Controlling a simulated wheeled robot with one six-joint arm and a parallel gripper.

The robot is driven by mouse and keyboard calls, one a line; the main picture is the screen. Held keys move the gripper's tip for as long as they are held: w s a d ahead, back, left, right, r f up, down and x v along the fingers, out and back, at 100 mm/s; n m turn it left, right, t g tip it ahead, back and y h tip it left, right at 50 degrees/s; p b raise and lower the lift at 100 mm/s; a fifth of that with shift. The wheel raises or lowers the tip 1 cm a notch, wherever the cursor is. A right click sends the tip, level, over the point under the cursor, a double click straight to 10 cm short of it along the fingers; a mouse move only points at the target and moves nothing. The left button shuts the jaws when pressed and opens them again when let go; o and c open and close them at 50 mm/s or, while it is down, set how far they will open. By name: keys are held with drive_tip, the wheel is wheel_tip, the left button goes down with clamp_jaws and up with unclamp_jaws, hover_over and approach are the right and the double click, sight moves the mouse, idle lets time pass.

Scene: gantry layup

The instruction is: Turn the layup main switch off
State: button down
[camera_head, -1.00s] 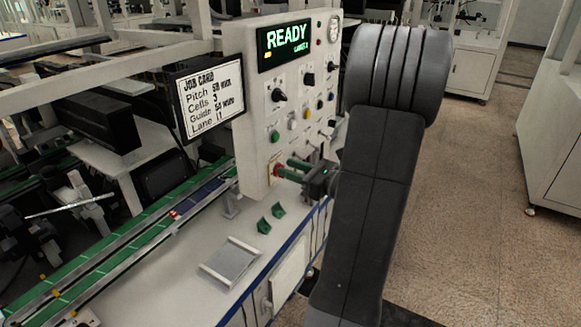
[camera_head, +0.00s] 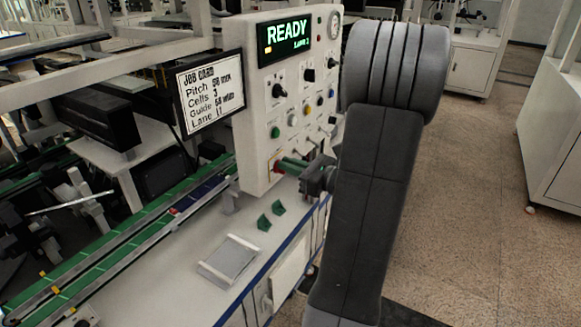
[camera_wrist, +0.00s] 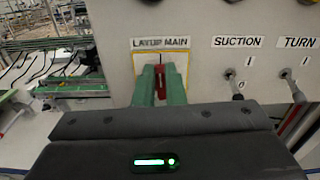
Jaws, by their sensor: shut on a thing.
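The layup main switch (camera_wrist: 161,82) is a red handle on a yellow-edged plate under the label LAYUP MAIN in the wrist view. The handle looks upright there. My gripper (camera_wrist: 160,84) has green fingers, one on each side of the red handle, and is shut on it. In the head view my gripper (camera_head: 283,167) reaches the lower left of the white control panel (camera_head: 256,178) from the right. The fingers hide much of the switch and its plate. The panel's display (camera_head: 285,38) reads READY.
Two toggles labelled SUCTION (camera_wrist: 233,82) and TURN (camera_wrist: 290,80) sit right of the switch. Knobs and coloured buttons are above it. A job card (camera_head: 209,92) hangs left of the panel. A grey tray (camera_head: 229,260) and green blocks lie on the bench below.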

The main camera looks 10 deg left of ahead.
drive_tip(key=n+b, duration=0.3)
drive_tip(key=b, duration=0.1)
drive_tip(key=f+n+b, duration=0.1)
drive_tip(key=n+b, duration=0.2)
drive_tip(key=s+n+b, duration=0.1)
drive_tip(key=n+b, duration=0.2)
drive_tip(key=b, duration=0.1)
drive_tip(key=shift+s+a+f+b, duration=0.1)
drive_tip(key=shift+a+f+b, duration=0.15)
drive_tip(key=shift+b, duration=0.1)
drive_tip(key=n+b, duration=0.3)
drive_tip(key=b, duration=0.2)
drive_tip(key=n+b, duration=0.2)
drive_tip(key=shift+s+f+n, duration=0.2)
drive_tip(key=shift+f+n, duration=0.1)
drive_tip(key=n+b, duration=0.2)
drive_tip(key=b, duration=0.1)
drive_tip(key=shift+n+b, duration=0.4)
drive_tip(key=shift+r, duration=0.1)
drive_tip(key=c, duration=1.5)
unclamp_jaws()
